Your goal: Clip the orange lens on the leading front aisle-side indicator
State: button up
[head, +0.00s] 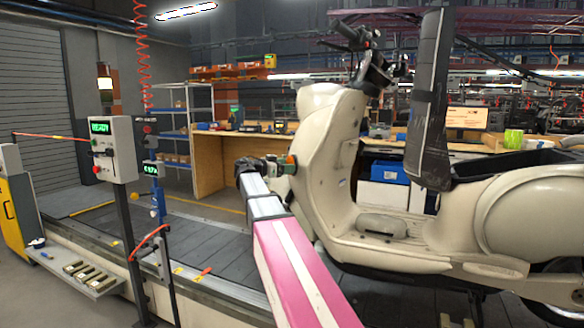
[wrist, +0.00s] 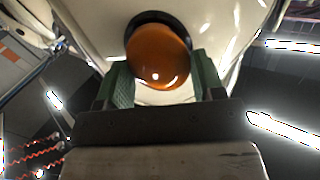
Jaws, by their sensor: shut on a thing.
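The orange lens (wrist: 158,57) is a round, glossy dome in the wrist view. My gripper (wrist: 160,82) is shut on it, with one green finger pad on each side. Behind the lens is the dark round ring of the indicator (wrist: 152,19), set in the cream scooter's front bodywork (wrist: 95,22). The lens overlaps the ring in this view; whether it touches or is seated cannot be told. In the head view my gripper (head: 286,164) is at the front of the cream scooter (head: 335,130), and the lens is barely visible there.
The scooter stands on the dark slat conveyor (head: 205,235). A control post (head: 122,150) with a lit green display stands at the left. A side shelf (head: 85,272) holds several small items. A wooden bench (head: 225,150) stands behind. The conveyor left of the scooter is mostly clear.

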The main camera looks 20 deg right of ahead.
jog(key=shift+d, duration=0.25)
jog(key=o, duration=1)
jog(key=a, duration=0.3)
jog(key=s+a, duration=0.1)
jog(key=a, duration=0.6)
jog(key=shift+s+a+r, duration=0.2)
jog(key=shift+s+a, duration=0.15)
jog(key=shift+f, duration=0.1)
